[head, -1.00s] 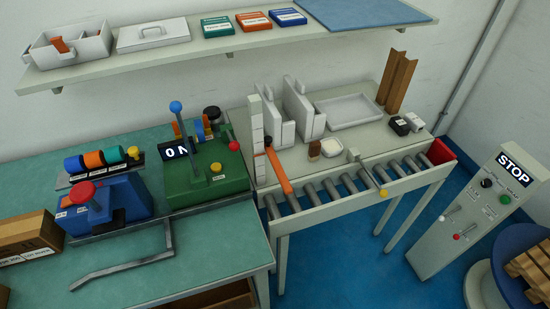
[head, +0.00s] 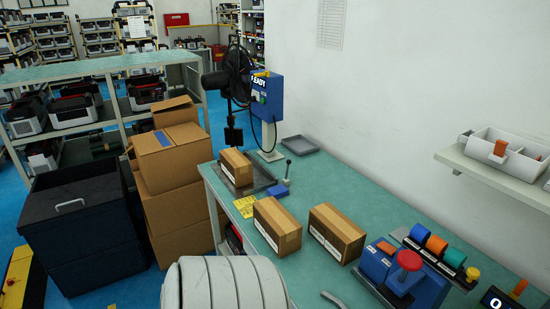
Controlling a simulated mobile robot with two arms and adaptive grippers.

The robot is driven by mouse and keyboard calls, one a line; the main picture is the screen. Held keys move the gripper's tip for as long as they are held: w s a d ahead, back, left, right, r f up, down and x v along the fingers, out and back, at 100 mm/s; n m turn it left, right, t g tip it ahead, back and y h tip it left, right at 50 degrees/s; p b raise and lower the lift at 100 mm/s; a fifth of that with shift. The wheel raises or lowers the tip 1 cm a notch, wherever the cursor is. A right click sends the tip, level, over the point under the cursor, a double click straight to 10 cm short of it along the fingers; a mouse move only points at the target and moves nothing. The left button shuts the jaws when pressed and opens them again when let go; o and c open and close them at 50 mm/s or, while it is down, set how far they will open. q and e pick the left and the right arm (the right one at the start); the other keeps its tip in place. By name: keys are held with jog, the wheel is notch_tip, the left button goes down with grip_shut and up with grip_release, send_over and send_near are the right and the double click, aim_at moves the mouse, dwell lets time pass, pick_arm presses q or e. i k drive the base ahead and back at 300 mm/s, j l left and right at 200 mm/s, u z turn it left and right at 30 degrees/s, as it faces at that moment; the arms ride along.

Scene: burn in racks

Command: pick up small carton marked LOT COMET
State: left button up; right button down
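Three small brown cartons are on the green bench. One carton (head: 236,167) sits on a dark tray or plate at the bench's far end. A second carton (head: 278,226) stands nearer, and a third carton (head: 336,233) stands to its right, beside the blue device. The two nearer ones have white label strips low on their sides. The lettering is too small to read, so I cannot tell which is marked LOT COMET. Neither of my grippers is in view.
The green bench (head: 300,183) also holds a blue device with a red knob (head: 409,261), a small lever unit (head: 283,185) and a grey tray (head: 300,144). A fan (head: 234,75) and blue box (head: 267,97) stand behind. Large cartons (head: 172,158) and a black cabinet (head: 85,222) are left.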

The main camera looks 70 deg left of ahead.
aim_at(281, 231)
jog(key=u, duration=2.3)
jog(key=i+j+z, duration=0.1)
jog(key=i+j, duration=0.15)
jog(key=j, duration=0.2)
jog(key=z, duration=0.05)
